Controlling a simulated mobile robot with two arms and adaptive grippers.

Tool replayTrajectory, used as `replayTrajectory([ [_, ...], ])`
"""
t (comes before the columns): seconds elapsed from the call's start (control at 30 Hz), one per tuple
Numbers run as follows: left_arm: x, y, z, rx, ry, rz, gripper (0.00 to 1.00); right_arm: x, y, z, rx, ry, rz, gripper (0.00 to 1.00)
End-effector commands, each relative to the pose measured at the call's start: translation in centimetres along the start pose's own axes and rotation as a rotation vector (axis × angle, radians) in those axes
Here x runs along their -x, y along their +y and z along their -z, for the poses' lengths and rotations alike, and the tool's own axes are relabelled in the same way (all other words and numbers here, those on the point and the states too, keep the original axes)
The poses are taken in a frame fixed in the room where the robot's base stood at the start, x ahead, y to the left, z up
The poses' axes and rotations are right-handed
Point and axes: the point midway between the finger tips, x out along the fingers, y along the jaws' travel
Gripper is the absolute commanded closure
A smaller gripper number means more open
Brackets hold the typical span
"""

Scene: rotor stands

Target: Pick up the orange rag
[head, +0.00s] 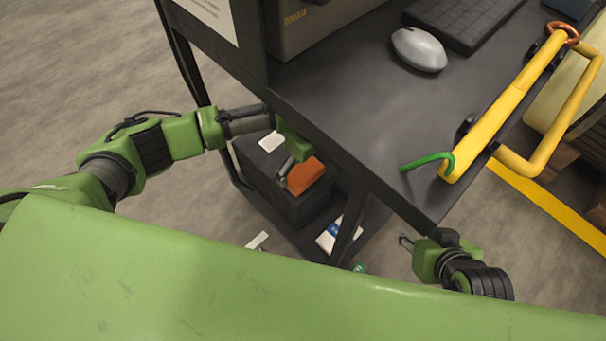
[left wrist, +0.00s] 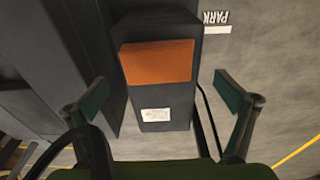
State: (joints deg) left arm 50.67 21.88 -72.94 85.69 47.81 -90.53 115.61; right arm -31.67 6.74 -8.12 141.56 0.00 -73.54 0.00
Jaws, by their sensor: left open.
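The orange rag (head: 306,177) lies on top of a dark box (head: 262,178) under the edge of the grey table. In the left wrist view the rag (left wrist: 157,61) shows as a flat orange rectangle, ahead of and between my open fingers. My left gripper (head: 285,171) reaches under the table edge close to the rag in the head view, partly hidden by the table. In the left wrist view my left gripper (left wrist: 160,92) is empty. My right gripper (head: 405,241) is by the table's front corner, away from the rag; its jaw opening is unclear.
The table (head: 340,85) carries a mouse (head: 419,49), a keyboard (head: 462,20) and a yellow tubular frame (head: 505,105) with a green hook (head: 428,161). Its edge and a slanted strut (head: 349,226) border the space around the box. A white card (left wrist: 156,115) lies near the rag.

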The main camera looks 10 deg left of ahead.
Motion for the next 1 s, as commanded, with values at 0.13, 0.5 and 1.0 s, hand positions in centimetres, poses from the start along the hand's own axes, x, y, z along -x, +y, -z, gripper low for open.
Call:
replayTrajectory([
  [0.13,-1.3,0.1,-0.1,0.001,0.001,0.0,0.03,-0.6,-0.4,3.1,0.003,0.133,0.008,0.6],
  [0.5,-3.9,0.1,-0.2,0.0,0.001,0.001,0.03,0.5,-1.4,10.8,0.007,0.461,0.027,0.6],
  [1.0,-4.5,0.1,-0.2,-0.001,0.001,0.0,0.16,1.4,-1.6,12.9,0.008,0.554,0.032,0.6],
])
